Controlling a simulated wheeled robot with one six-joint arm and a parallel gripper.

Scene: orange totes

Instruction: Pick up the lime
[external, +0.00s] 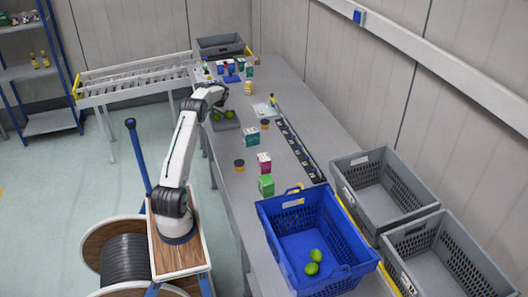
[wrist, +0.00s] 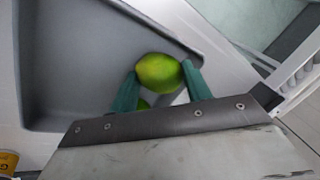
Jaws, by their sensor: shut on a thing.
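A green lime (wrist: 158,72) sits between the two teal fingertips of my gripper (wrist: 160,76) in the wrist view, and the fingers are shut on it. A second lime (wrist: 143,104) shows partly beside it, mostly hidden by the gripper body. Both are at a shallow grey tray (wrist: 75,60). In the external view my gripper (external: 217,107) is low over the grey tray (external: 227,125) at the table's left edge, with limes (external: 229,114) at it. I cannot tell whether the held lime touches the tray.
A blue crate (external: 275,222) with two limes (external: 314,262) stands at the table's near end. Two grey crates (external: 365,165) are right of it. Small boxes (external: 251,136) and cans (external: 239,165) stand along the table. A roller conveyor (external: 135,78) is behind my arm.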

